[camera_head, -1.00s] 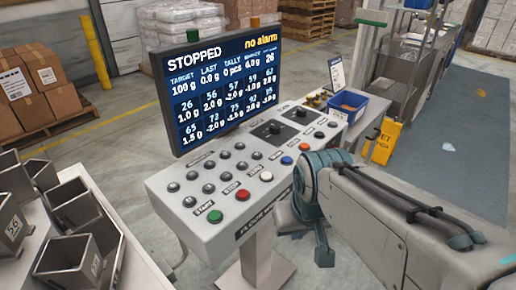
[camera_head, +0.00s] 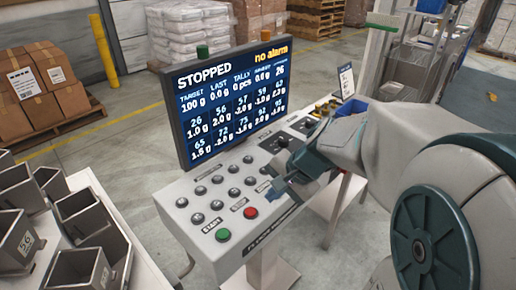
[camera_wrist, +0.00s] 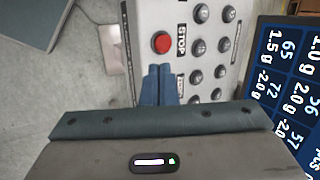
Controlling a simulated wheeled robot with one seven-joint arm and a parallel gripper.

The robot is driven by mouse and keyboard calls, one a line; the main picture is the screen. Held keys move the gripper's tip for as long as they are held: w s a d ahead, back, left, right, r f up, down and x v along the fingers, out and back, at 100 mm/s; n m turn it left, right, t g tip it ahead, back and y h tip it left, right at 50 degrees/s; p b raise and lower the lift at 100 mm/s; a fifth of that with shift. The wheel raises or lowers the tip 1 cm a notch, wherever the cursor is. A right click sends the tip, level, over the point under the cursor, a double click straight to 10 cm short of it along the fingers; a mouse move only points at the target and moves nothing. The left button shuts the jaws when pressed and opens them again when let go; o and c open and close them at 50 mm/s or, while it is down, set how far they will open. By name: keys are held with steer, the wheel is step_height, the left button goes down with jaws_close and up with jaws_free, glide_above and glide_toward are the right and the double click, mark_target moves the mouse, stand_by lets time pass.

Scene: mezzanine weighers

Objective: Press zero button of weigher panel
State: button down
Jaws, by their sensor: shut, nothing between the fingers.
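The weigher panel (camera_head: 185,190) is a light grey sloped console on a pedestal, with rows of dark round buttons, a green button (camera_head: 223,235) labelled START and a red button (camera_head: 250,212). My gripper (camera_head: 270,190) is shut and empty over the panel, just right of the red button. In the wrist view, the blue fingertips (camera_wrist: 159,69) lie close together just below the red STOP button (camera_wrist: 161,42). No zero label is readable. The white, blue and orange buttons seen earlier are hidden by my gripper and arm. Contact between fingertips and panel cannot be told.
A screen (camera_head: 230,100) reading STOPPED and "no alarm" stands behind the buttons. Metal bins (camera_head: 85,215) stand on a table at left. Boxes on a pallet (camera_head: 45,95) are behind. A blue bin (camera_head: 351,107) sits beyond the panel at right.

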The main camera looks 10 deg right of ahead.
steer(key=w+d+r+m+t+y+p, duration=0.2)
steer(key=w+d+m, duration=0.1)
steer(key=w+m, duration=0.5)
steer(key=shift+w+d+t, duration=0.4)
steer(key=shift+w, duration=0.35)
step_height(320, 180, down, 9)
steer(key=b, duration=0.7)
steer(key=shift+r, duration=0.15)
stand_by(0.9)
steer(key=shift+f+b, duration=0.4)
steer(key=shift+b, duration=0.3)
steer(key=shift+f+b, duration=0.45)
stand_by(0.3)
steer(key=shift+r, duration=0.1)
steer(key=shift+r+p, duration=0.65)
steer(key=shift+r, duration=0.15)
